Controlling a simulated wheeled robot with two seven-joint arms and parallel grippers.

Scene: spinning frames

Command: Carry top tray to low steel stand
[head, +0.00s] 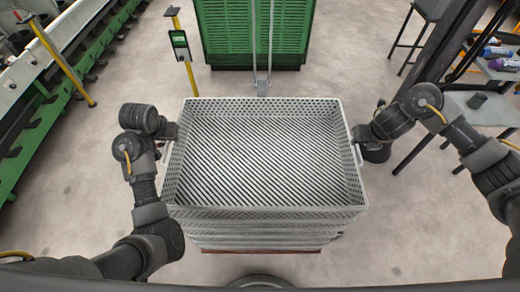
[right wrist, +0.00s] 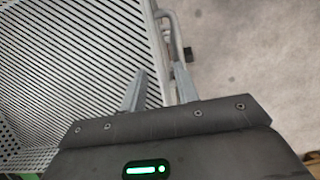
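The top tray (head: 265,160) is a pale grey, perforated, empty tray on a stack of similar trays (head: 265,232) in the middle of the head view. My left gripper (head: 172,131) is at its left side; its fingers are too small to read. My right gripper (head: 358,134) is at its right side. In the right wrist view, the right gripper's fingers (right wrist: 160,85) are apart, with the tray's side wall and handle loop (right wrist: 174,42) between them. A low grey steel table (head: 472,126) stands at the right; I cannot tell whether it is the stand.
A green crate (head: 253,30) stands behind the stack's upright metal handle (head: 262,60). Green machinery (head: 60,85) lines the left. Floor is clear between.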

